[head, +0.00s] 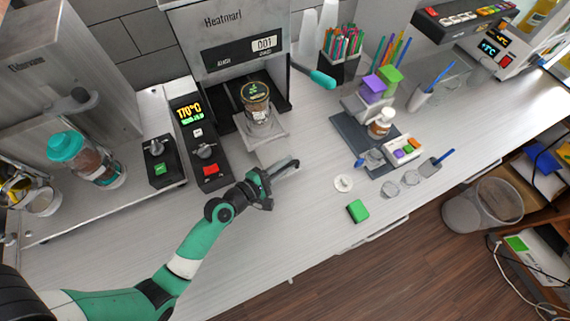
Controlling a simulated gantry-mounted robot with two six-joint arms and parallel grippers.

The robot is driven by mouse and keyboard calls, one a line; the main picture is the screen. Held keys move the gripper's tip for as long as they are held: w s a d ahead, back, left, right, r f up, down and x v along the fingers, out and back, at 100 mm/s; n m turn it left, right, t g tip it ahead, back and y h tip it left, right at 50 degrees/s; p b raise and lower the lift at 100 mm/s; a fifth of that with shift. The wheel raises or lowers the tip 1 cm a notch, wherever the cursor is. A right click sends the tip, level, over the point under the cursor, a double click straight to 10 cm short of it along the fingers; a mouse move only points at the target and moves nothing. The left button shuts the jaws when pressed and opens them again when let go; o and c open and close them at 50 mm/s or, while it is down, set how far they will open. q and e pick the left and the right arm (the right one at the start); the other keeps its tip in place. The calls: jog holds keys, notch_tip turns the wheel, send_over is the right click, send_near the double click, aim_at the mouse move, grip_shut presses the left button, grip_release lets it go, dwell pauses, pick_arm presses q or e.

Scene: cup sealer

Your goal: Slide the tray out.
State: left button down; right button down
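The sealer's metal tray (284,127) sticks out of the front of the cup sealer (236,50). A clear cup (259,117) with a dark, printed round top stands upright on it. A lower grey plate (275,152) shows just in front of the tray. My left gripper (287,168) is low over the counter, just in front of this plate. Its fingers are seen at a slant and partly overlap, so I cannot tell whether they are open or shut, or whether they touch the plate. My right gripper is not in view.
A control box (198,145) with a knob and red button stands left of the tray. A teal-handled tool (322,79) and straw holder (340,65) are at the back right. A green block (357,211) lies on the right. The front counter is mostly clear.

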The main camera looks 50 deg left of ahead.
pick_arm(q)
jog(key=c, duration=0.8)
grip_release()
jog(key=shift+w, duration=0.1)
jog(key=shift+c, duration=0.2)
jog(key=v, duration=1.1)
jog(key=shift+s, duration=0.3)
jog(key=shift+d+r, duration=0.1)
jog(key=shift+d, duration=0.05)
